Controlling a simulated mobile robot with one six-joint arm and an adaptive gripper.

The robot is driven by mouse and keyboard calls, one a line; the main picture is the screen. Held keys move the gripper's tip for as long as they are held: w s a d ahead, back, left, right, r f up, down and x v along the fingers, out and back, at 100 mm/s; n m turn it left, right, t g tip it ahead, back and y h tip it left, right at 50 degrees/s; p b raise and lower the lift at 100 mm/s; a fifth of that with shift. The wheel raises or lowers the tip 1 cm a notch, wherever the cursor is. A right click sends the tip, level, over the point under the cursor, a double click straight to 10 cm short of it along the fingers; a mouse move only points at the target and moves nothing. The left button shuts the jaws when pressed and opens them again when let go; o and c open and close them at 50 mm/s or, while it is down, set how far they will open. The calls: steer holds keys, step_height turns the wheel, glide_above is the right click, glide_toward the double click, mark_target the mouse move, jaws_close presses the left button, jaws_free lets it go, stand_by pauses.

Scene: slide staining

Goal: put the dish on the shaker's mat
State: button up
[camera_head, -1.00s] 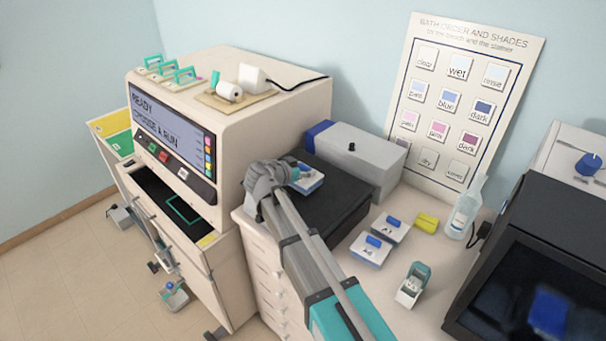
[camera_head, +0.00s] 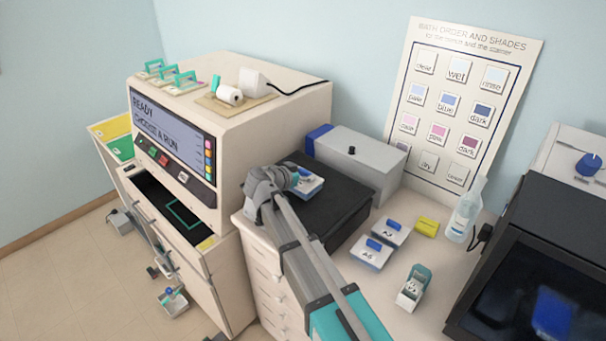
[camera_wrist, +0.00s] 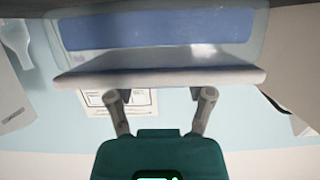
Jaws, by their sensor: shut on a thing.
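The dish (camera_head: 311,187) is a pale, shallow box with blue on top. In the head view it is over the dark mat (camera_head: 338,222) of the shaker, near its back left part; I cannot tell whether it touches the mat. My gripper (camera_head: 294,177) is at the dish's left side and shut on it. In the wrist view the dish (camera_wrist: 160,76) fills the top, with a pale edge and a blue band. The fingers of my gripper (camera_wrist: 160,97) reach its near edge, and their tips are partly hidden.
A grey box with a blue end (camera_head: 362,163) stands behind the mat. The staining machine (camera_head: 270,125) stands to the left. Two blue-topped dishes (camera_head: 370,257), a yellow block (camera_head: 426,226), a bottle (camera_head: 463,215) and a small holder (camera_head: 413,288) occupy the bench on the right.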

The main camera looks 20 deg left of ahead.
steer(key=shift+s+d+f, duration=0.2)
steer(key=shift+s+f, duration=0.05)
steer(key=shift+f, duration=0.05)
steer(key=o, duration=1.3)
steer(key=shift+c, duration=0.2)
steer(key=shift+s+d, duration=0.1)
steer(key=shift+r, duration=0.1)
steer(key=shift+w+a+r+p, duration=0.2)
steer(key=shift+r+p, duration=0.2)
steer(key=shift+p, duration=0.3)
steer(key=shift+a+p+v, duration=0.1)
steer(key=shift+p+v, duration=1.05)
steer(key=shift+v, duration=1.8)
steer(key=shift+a+p+v, duration=0.15)
steer(key=shift+p+v, duration=0.95)
steer(key=shift+v, duration=1.85)
steer(key=shift+w+r, duration=0.1)
steer(key=shift+w, duration=0.05)
